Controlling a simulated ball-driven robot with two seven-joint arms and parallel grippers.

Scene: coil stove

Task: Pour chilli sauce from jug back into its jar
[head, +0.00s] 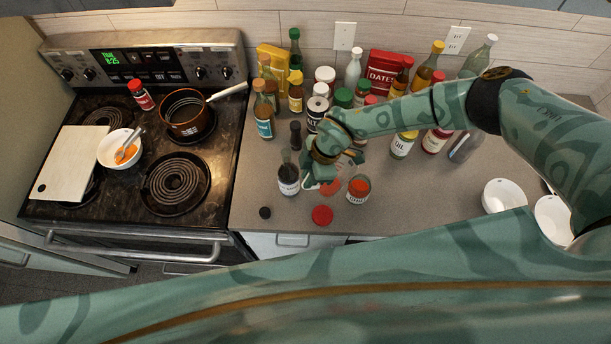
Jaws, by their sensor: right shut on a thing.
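My right gripper (314,180) is over the front of the counter, shut on what looks like the jug (331,188). Red sauce shows in the jug, but the gripper hides much of it, so I cannot tell its tilt. The jar (357,190) stands upright just right of the jug, open, with red sauce inside and a white label. A red lid (322,215) lies flat on the counter in front of them. My left gripper is not in view.
A dark bottle (288,182) stands close left of the gripper, with a black cap (265,212) nearby. Several bottles and jars crowd behind. White bowls (503,196) are at right. The stove at left holds a pot (187,128), a bowl (113,160) and a board (68,165).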

